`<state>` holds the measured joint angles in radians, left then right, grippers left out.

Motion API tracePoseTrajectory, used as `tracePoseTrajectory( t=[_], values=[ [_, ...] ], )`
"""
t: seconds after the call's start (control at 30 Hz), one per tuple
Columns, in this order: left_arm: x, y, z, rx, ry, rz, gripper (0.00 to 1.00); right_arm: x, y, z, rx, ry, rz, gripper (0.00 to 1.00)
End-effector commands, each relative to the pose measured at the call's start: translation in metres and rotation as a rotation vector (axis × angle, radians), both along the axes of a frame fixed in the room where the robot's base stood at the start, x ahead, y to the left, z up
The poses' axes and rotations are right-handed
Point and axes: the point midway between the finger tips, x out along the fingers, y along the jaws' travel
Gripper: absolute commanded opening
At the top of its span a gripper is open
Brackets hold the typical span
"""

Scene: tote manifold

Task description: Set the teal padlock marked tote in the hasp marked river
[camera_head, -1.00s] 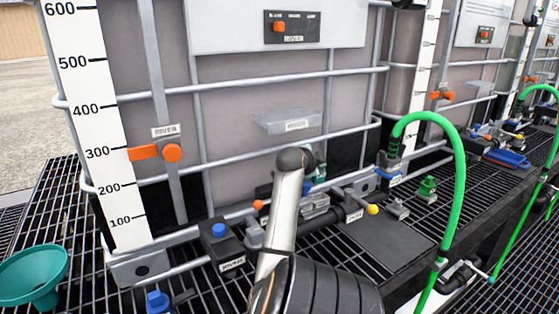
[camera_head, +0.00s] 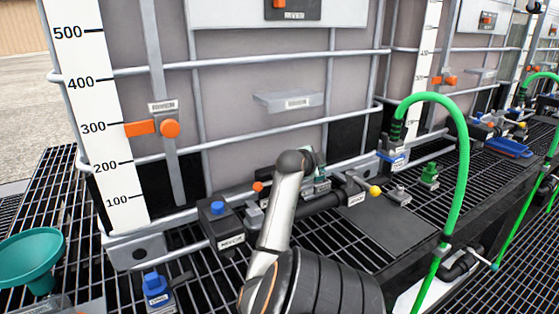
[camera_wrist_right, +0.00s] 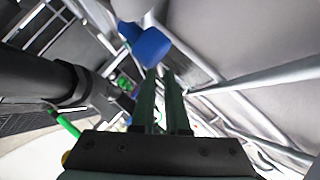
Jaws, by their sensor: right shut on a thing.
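A small teal piece (camera_head: 320,184), which looks like the padlock, shows beside the end of my right arm, low along the tank's front. Its mark cannot be read. My right gripper (camera_wrist_right: 160,76) is mostly hidden behind my arm in the head view. In the wrist view its dark green fingers stand slightly apart, and the held thing is not clearly seen. A blue part (camera_wrist_right: 150,45) shows past the fingertips. A label reading river (camera_head: 163,106) is on the upright bar above an orange handle (camera_head: 170,128). I cannot tell which part is the hasp. My left gripper is not in view.
A black box (camera_head: 230,239) with a blue knob stands left of my arm. A blue fitting (camera_head: 156,290) and a teal funnel (camera_head: 30,252) are at lower left. A green hose (camera_head: 462,150) arches at right. Cage bars run across the tank.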

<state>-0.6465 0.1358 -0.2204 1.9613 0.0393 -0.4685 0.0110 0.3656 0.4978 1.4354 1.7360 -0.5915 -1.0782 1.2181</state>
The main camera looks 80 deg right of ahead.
Motion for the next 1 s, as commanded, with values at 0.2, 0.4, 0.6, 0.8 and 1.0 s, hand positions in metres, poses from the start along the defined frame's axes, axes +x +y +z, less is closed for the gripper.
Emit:
tracePoseTrajectory(
  t=[0.2,0.4,0.6,0.8,1.0],
  values=[
    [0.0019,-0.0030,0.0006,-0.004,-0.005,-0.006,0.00,0.0009,0.0021,-0.0220,0.040,-0.006,0.000,0.00],
    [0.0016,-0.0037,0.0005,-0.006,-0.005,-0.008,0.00,0.0006,0.0021,-0.0223,0.041,-0.008,0.000,0.13],
    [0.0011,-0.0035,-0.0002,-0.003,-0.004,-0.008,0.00,0.0015,0.0018,-0.0216,0.039,-0.008,0.002,0.36],
    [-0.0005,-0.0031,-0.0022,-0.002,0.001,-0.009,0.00,0.0024,0.0017,-0.0208,0.038,-0.008,0.004,0.47],
    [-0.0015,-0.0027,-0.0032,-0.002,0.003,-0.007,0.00,0.0033,0.0015,-0.0203,0.037,-0.009,0.005,0.47]
  ],
)
